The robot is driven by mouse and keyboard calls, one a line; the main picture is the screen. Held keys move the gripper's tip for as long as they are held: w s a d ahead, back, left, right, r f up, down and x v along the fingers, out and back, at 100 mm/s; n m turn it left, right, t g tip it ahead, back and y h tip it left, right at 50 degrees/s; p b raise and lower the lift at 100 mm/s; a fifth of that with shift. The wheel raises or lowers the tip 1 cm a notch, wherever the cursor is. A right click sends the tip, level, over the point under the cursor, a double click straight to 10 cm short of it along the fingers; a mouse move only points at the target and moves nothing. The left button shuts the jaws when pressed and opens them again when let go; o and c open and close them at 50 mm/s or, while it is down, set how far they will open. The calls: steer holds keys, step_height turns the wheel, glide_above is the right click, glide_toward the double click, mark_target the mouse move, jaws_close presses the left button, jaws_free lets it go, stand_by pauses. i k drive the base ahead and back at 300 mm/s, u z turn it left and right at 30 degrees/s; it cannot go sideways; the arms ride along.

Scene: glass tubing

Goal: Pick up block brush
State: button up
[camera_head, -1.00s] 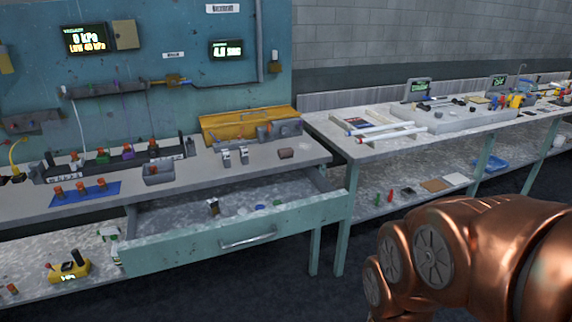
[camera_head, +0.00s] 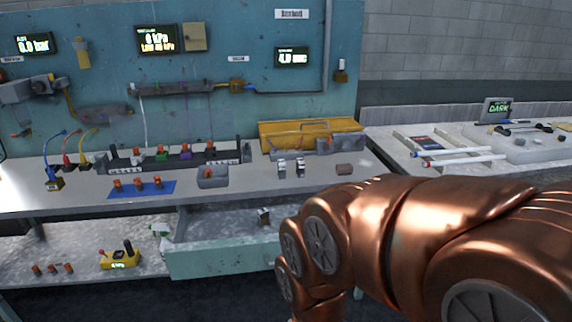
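My copper arm fills the lower right and hides the drawer's right part. My gripper is not in view, and nothing held can be seen.
A yellow toolbox (camera_head: 309,132) stands at the back of the bench. A grey bin (camera_head: 212,176) and a blue mat (camera_head: 160,188) with orange-topped parts lie to the left. The pulled-out drawer juts forward. Another table (camera_head: 400,157) with white tubes is at the right.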

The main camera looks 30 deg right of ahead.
mark_target(341, 169)
steer(key=u, duration=0.1)
steer(key=i, duration=1.4)
steer(key=z, duration=0.65)
